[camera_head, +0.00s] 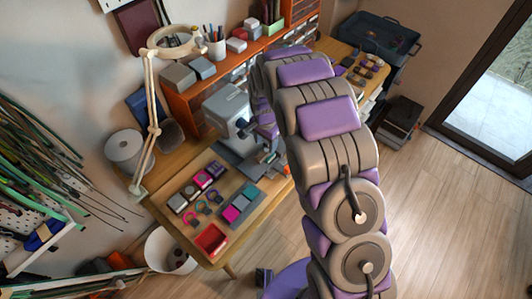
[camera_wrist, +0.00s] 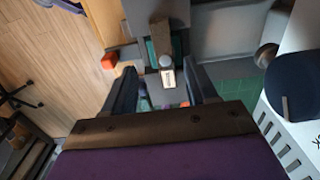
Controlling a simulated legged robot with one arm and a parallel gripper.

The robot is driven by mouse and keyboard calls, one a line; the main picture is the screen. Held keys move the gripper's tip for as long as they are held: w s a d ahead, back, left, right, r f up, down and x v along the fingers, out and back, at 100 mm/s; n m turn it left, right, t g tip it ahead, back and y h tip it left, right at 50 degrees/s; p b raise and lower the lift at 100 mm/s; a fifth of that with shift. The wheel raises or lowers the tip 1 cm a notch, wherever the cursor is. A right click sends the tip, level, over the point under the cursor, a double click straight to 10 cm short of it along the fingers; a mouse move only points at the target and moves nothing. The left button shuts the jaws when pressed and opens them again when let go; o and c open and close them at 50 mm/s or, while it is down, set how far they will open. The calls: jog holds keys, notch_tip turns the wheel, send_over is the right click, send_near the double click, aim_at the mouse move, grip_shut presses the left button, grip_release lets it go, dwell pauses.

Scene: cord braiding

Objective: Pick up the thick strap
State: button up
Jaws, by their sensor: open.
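I cannot pick out the thick strap for certain in either view. Between and beyond the fingers is a grey machine (camera_wrist: 217,35) with a small pale metal part; nothing is clearly held. The grey machine also stands on the bench in the head view (camera_head: 225,104), beside my arm. My arm hides part of the bench.
A ring lamp (camera_head: 152,95) on a jointed stand and a white roll (camera_head: 129,150) stand at the bench's left. Orange drawers (camera_head: 183,97) line the back. Cords hang on the left wall. Wooden floor (camera_head: 440,215) is clear at right.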

aim_at(263, 153)
jog(key=shift+s+a+f+b, duration=0.15)
jog(key=shift+f+b, duration=0.1)
jog(key=shift+f, duration=0.75)
jog(key=shift+w+a+f+b, duration=0.1)
jog(key=shift+a+f+b, duration=0.15)
jog(key=shift+f, duration=0.75)
jog(key=shift+s+a+f+b, duration=0.1)
jog(key=shift+f+b, duration=0.2)
jog(key=shift+f, duration=0.7)
jog(key=shift+c, duration=0.2)
grip_shut()
